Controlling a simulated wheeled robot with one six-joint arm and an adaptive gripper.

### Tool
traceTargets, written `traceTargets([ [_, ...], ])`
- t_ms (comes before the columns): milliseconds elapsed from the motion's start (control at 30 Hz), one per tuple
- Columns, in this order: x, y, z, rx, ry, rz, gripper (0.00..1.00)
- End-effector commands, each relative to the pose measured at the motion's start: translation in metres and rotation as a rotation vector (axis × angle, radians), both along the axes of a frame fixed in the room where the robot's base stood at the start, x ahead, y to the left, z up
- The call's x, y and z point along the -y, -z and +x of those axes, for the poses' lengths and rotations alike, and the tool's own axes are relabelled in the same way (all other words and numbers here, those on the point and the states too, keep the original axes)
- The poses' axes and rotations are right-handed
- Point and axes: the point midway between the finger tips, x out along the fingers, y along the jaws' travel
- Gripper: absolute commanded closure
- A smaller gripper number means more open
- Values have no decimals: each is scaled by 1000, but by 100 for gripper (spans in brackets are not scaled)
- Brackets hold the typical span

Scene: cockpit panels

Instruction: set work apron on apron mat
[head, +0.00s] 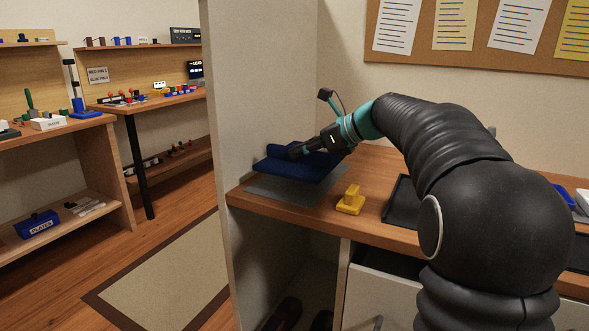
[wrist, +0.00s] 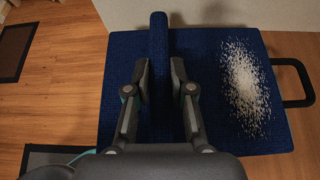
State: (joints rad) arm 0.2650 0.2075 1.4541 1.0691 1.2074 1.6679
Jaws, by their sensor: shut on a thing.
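The work apron (head: 318,174) is a dark blue folded bundle with a raised ridge along its top. In the wrist view the apron (wrist: 205,80) shows a white speckled patch and a black loop at its right side. My gripper (head: 297,151) is shut on the ridge, with a finger on each side of it in the wrist view (wrist: 161,80). The grey apron mat (head: 285,191) lies on the wooden counter below the apron, partly covered by it in the head view. The apron seems held slightly above the mat; contact is not clear.
A yellow block-shaped object (head: 350,201) stands on the counter right of the mat. A black tray (head: 398,203) lies farther right, partly behind my arm. A pale partition (head: 258,80) rises on the left, close to the apron. The wall with a notice board (head: 470,45) is behind.

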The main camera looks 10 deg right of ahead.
Motion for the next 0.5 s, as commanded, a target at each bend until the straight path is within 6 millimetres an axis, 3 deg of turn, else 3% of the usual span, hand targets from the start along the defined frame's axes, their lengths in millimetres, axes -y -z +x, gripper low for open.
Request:
traceTargets([
  [100, -10, 8, 12, 2, -2, 1, 100],
  [333, -14, 18, 17, 2, -2, 1, 100],
  [500, -15, 41, 16, -1, -1, 1, 100],
])
